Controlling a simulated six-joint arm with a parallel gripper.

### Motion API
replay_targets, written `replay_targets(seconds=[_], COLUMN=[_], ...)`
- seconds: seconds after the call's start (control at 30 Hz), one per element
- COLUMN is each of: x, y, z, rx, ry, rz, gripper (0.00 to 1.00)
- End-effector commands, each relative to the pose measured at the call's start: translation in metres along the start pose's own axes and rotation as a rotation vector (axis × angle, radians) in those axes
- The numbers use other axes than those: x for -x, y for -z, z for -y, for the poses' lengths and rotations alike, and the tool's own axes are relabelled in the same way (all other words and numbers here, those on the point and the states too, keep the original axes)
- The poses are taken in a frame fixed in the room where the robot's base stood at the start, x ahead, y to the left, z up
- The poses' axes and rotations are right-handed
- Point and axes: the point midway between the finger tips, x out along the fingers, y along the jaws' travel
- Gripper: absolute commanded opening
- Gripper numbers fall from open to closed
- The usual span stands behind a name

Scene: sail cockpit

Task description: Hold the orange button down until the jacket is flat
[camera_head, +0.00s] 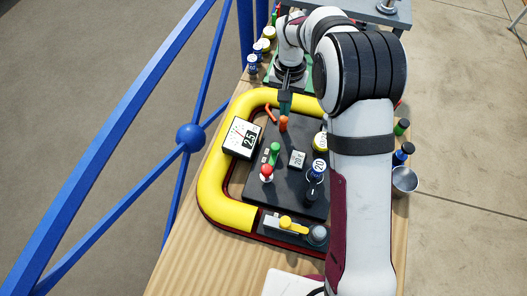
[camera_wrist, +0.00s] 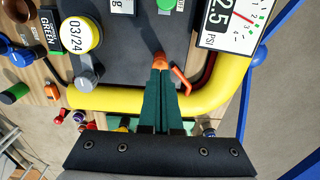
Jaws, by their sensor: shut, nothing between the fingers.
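The jacket is a thick yellow tube (camera_head: 208,190) bent around a dark panel (camera_head: 306,203); it looks round and full. The tube also shows in the wrist view (camera_wrist: 118,98). The orange button (camera_head: 283,124) stands at the panel's far end, and it shows at my fingertips in the wrist view (camera_wrist: 160,62). My gripper (camera_head: 285,112) is shut and empty, pointing down at the button. Its green fingers (camera_wrist: 160,76) hide part of the button. I cannot tell whether they touch or press it. A gauge (camera_head: 242,138) marked PSI reads about 2.5.
An orange lever (camera_wrist: 181,81) lies close beside the button. A yellow-handled valve (camera_head: 290,225) is at the near end. Blue rails (camera_head: 110,130) run along the left.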

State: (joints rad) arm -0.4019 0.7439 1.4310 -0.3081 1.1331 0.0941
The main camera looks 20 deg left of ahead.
Motion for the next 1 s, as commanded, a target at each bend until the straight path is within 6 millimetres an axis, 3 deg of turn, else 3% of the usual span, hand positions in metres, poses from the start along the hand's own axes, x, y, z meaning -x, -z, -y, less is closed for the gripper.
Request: replay_targets(seconds=[0.33, 1.0], x=[-0.001, -0.021], y=[0.0, 0.0], z=[0.0, 0.0], rx=[0.0, 0.0], ry=[0.0, 0.0], rz=[0.0, 0.001], gripper=[0.0, 0.0])
